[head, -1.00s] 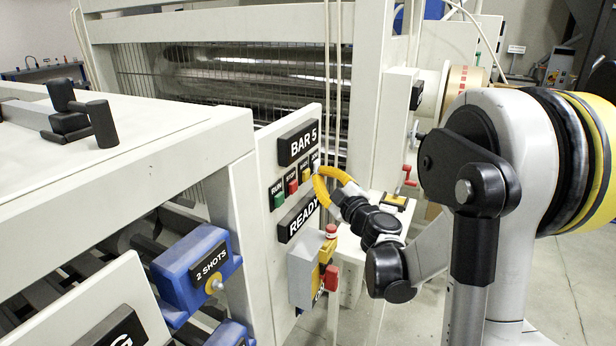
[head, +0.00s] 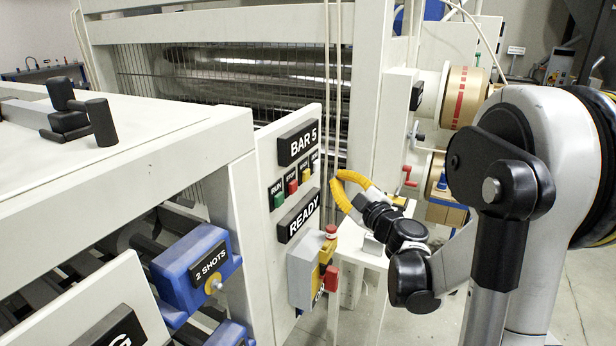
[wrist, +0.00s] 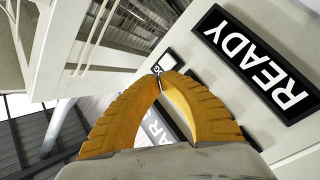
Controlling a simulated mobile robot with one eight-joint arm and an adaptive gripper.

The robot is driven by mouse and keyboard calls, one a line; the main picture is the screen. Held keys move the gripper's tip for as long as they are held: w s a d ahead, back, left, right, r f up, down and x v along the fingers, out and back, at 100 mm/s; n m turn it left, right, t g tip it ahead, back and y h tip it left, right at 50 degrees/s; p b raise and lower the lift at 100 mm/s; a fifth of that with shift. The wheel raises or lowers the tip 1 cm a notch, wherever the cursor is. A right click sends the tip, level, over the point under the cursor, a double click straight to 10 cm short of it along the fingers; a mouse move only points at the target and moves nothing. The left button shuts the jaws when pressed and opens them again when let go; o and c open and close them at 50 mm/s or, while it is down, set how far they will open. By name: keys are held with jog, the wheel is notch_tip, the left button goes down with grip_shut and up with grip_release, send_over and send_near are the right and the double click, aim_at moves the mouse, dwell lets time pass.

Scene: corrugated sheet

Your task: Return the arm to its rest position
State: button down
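My gripper (head: 335,179) has yellow ribbed fingers and is in front of the white control panel (head: 262,166), apart from it. In the wrist view the two fingers curve together and their tips (wrist: 159,76) meet with nothing visible held between them. My arm (head: 405,245) is bent, reaching in from the right side of the head view. The panel carries a BAR 5 sign (head: 298,143), a READY sign (head: 298,216) and a row of small coloured buttons, including a green RUN button (head: 278,200).
A grey and yellow box (head: 308,270) with a red knob (head: 331,231) juts from the panel below my gripper. A blue 2 SHOTS unit (head: 195,270) is at lower left. Open floor lies at lower right.

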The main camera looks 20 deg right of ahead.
dwell(0.4)
jog(key=s+a+r+m+g+h, duration=0.1)
jog(key=s+a+r+m+h, duration=0.1)
jog(key=s+r+m+h, duration=0.35)
jog(key=s+a+f+m+g+y+b, duration=0.1)
jog(key=s+a+f+m+g+y, duration=0.3)
jog(key=s+a+f+g, duration=0.6)
jog(key=s+a+f+y, duration=0.1)
jog(key=s+a+f, duration=0.5)
jog(key=s+a, duration=0.2)
jog(key=shift+s+a+f+m+g+b, duration=0.2)
jog(key=shift+s+m+g+b, duration=0.2)
jog(key=shift+s, duration=1)
